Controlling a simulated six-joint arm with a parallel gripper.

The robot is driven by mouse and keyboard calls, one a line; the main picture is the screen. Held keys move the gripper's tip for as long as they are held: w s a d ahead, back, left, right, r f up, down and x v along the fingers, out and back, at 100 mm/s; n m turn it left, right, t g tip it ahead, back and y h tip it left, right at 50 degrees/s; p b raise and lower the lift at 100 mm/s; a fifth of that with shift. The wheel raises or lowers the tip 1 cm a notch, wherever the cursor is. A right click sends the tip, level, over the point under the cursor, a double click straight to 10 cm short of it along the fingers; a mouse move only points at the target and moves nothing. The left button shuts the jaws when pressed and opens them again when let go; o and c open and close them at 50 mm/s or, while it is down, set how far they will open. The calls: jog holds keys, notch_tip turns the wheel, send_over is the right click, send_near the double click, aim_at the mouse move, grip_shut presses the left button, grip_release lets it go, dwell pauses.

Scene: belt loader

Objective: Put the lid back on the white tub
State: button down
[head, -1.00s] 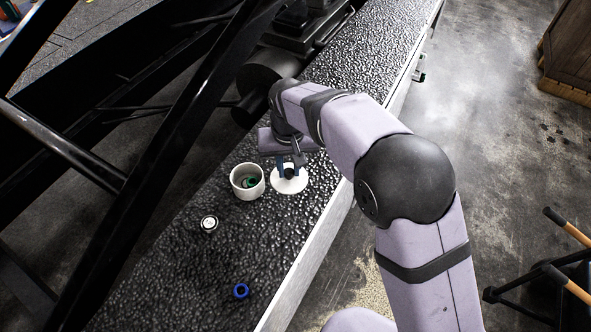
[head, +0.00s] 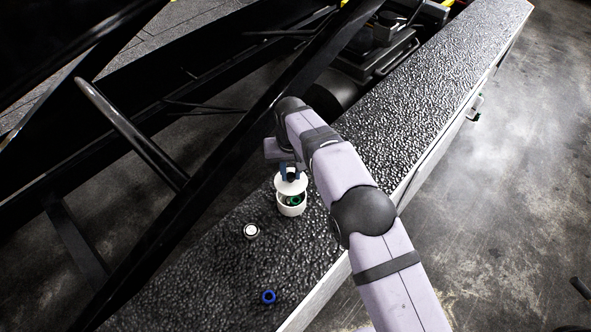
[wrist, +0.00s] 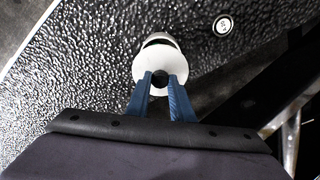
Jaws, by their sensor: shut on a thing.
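The white tub (head: 291,210) stands upright on the dark textured surface, with a green ringed item (head: 295,200) visible inside. My gripper (head: 291,176) is shut on the dark knob of the white round lid (head: 289,187). The lid is over the back part of the tub's opening, and the front part is uncovered. In the wrist view, the lid (wrist: 149,63) sits between the blue fingers of my gripper (wrist: 160,78) and hides most of the tub; a bit of the tub's rim (wrist: 158,36) shows beyond it. Whether lid and rim touch cannot be told.
A small white-topped round piece (head: 251,231) lies left of the tub; it also shows in the wrist view (wrist: 223,25). A blue ring (head: 269,297) lies nearer the front. Dark metal beams (head: 215,150) cross at the left. The long textured surface (head: 430,90) is clear toward the back right.

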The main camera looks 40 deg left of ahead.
aim_at(291, 183)
jog(key=shift+f, duration=0.1)
jog(key=shift+f+b, duration=2)
jog(key=shift+f, duration=1.1)
jog(key=shift+f+b, duration=0.15)
jog(key=shift+b, duration=0.3)
dwell(0.5)
dwell(0.3)
jog(key=c, duration=1)
grip_release()
jog(key=shift+r+p, duration=2.2)
jog(key=shift+r, duration=1.3)
